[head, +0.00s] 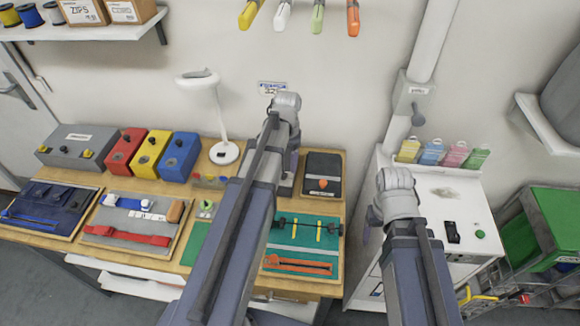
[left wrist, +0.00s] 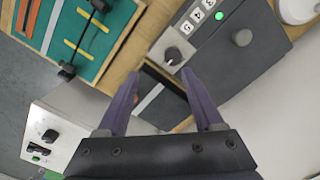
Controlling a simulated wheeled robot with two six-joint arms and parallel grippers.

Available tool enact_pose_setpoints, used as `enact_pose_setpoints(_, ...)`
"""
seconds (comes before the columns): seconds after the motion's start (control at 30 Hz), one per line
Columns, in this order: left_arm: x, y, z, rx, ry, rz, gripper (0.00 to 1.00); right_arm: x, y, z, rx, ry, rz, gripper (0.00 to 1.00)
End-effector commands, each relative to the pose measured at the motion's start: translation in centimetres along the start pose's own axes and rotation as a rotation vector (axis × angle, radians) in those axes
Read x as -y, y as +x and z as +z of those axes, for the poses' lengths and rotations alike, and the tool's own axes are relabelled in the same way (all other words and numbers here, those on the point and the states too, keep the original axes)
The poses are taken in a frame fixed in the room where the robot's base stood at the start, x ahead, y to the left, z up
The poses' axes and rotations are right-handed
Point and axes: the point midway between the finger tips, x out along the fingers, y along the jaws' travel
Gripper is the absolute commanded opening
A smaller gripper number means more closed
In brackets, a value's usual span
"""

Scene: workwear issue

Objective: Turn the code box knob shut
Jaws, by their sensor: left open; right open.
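In the head view my left arm hides most of the box; the left gripper (head: 292,162) is partly hidden too. My right gripper (head: 369,234) is open beside the white cabinet, mostly hidden by its wrist.
A teal mat (head: 279,232) with tools and a black tray (head: 334,170) lie near the left gripper. A lamp (head: 224,152) and red, yellow and blue boxes (head: 180,155) stand left of it. A white cabinet (head: 458,190) stands right of the bench.

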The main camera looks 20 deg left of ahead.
Motion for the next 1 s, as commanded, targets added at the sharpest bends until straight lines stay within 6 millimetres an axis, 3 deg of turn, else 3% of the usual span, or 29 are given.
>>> enact_pose_setpoints(0.03, 1.2, -0.3, 0.1, -0.003, 0.004, 0.001, 0.68, 0.0, -0.3, 0.0, 0.000, 0.000, 0.000, 0.70)
enact_pose_setpoints(0.13, 2.3, -0.4, 0.4, -0.007, 0.015, 0.002, 0.68, 0.0, -0.4, 0.0, 0.000, 0.000, 0.000, 0.70)
enact_pose_setpoints(0.53, 2.6, 0.4, 0.5, -0.009, 0.020, 0.002, 0.68, 0.0, 0.4, 0.0, 0.000, 0.000, 0.000, 0.70)
enact_pose_setpoints(1.0, 2.5, 5.8, 0.5, -0.009, 0.020, 0.002, 0.68, 0.5, 5.7, -0.3, 0.000, -0.001, 0.001, 0.70)
